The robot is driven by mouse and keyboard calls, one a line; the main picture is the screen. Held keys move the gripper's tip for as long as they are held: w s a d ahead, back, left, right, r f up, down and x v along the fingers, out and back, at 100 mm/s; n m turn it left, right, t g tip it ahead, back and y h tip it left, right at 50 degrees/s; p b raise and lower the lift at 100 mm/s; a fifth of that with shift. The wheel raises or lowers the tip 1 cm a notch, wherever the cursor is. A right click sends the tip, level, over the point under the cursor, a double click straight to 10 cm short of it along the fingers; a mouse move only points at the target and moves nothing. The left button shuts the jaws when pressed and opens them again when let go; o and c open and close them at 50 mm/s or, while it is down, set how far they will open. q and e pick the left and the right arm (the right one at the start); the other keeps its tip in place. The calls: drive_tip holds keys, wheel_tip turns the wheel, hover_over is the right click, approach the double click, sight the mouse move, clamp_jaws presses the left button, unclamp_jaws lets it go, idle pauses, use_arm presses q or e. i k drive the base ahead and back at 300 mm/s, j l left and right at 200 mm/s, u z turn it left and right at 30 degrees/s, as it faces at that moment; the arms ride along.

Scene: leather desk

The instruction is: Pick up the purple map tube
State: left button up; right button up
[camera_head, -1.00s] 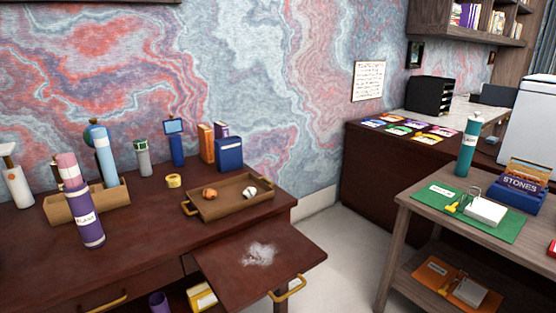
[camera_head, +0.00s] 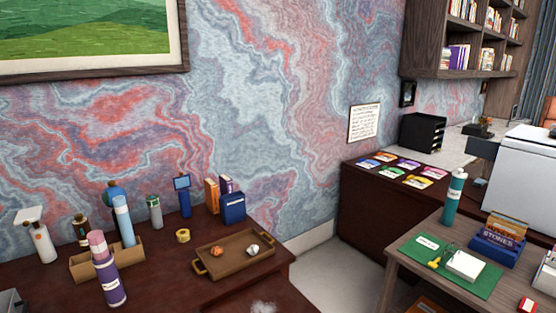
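The purple map tube (camera_head: 110,281) stands upright on the dark red-brown desk at the lower left of the head view. It has a pink upper part and a white label on its purple body. It stands in front of a wooden holder box (camera_head: 80,270) and hides part of it. A light blue tube (camera_head: 124,221) stands by the box, just behind the purple one. Neither of my grippers shows in this view.
A wooden tray (camera_head: 213,264) with small stones lies right of the tube. A yellow tape roll (camera_head: 182,236), a grey-green tube (camera_head: 154,212) and books (camera_head: 233,208) stand behind. A side table with a teal tube (camera_head: 453,197) is at the right, past a floor gap.

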sight(107, 270)
drive_tip(key=u, duration=1.3)
drive_tip(key=i+u, duration=0.2)
drive_tip(key=i, duration=0.45)
drive_tip(key=i+l+u, duration=0.1)
drive_tip(key=i+u, duration=0.15)
drive_tip(key=i, duration=0.35)
